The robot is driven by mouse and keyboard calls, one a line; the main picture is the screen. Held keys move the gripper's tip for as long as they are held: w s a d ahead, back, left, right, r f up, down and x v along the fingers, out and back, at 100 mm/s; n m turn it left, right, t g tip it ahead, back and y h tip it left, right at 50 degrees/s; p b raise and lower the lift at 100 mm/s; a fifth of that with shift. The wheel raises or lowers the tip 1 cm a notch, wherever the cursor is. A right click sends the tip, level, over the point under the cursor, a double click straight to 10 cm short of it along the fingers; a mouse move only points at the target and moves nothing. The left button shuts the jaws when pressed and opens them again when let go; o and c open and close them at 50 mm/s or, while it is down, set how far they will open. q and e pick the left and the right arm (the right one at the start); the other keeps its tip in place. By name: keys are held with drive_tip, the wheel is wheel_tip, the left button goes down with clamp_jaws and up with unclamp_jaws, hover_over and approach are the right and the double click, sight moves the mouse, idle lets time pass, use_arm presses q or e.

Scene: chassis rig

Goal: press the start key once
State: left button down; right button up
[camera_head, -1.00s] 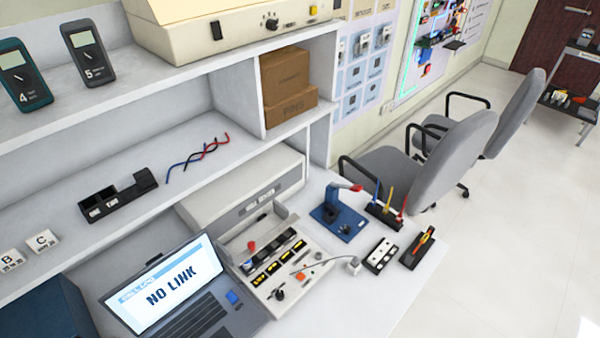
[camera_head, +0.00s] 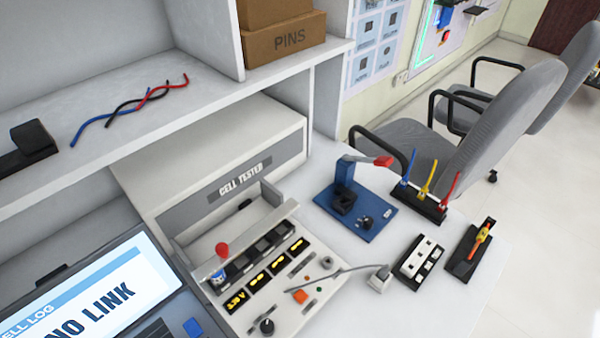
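The cell tester (camera_head: 285,155) is a white box with "CELL TESTER" on its front, standing on the white bench. Its low front panel (camera_head: 285,325) carries several small yellow-lit displays (camera_head: 257,282), one reading like a voltage. No start label is legible, so I cannot tell which is the start key. Neither gripper is in view.
A laptop (camera_head: 60,290) showing "NO LINK" sits at the lower left. A grey cable runs across the panel to a small plug block (camera_head: 379,279). A blue press stand (camera_head: 370,215), a rack of colored tools (camera_head: 415,205) and two small trays stand right. A shelf overhangs the left.

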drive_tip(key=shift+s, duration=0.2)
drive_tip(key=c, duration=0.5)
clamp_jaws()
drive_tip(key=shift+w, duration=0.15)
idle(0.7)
